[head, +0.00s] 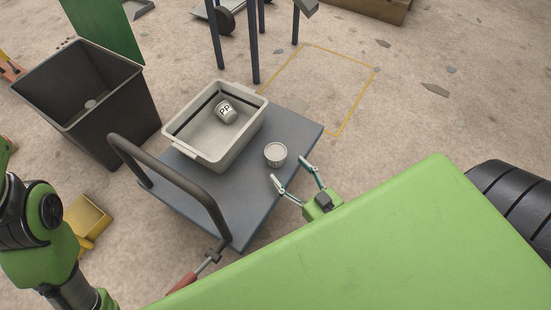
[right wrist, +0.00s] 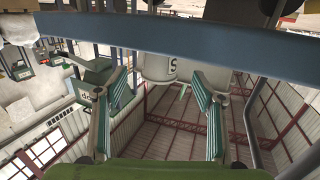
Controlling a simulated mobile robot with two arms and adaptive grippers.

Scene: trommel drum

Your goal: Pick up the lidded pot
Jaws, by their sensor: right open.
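A small pale grey lidded pot (head: 275,154) stands upright on the blue trolley deck (head: 291,128), near its right edge. My right gripper (head: 289,169) is open and empty, just to the lower right of the pot, with its fingers pointing towards it. In the right wrist view the pot (right wrist: 157,66) shows beyond and between the spread fingertips (right wrist: 158,76), with part of a dark letter on its side. A gap seems to remain between the fingers and the pot. My left arm shows at the left, but its gripper is out of view.
A grey tub (head: 189,153) on the trolley holds another pot marked PP (head: 225,111), lying tilted. The trolley's dark handle (head: 180,180) rises at the near left. A dark bin (head: 130,125) with a green lid stands left. A yellow outline (head: 357,97) marks clear floor behind.

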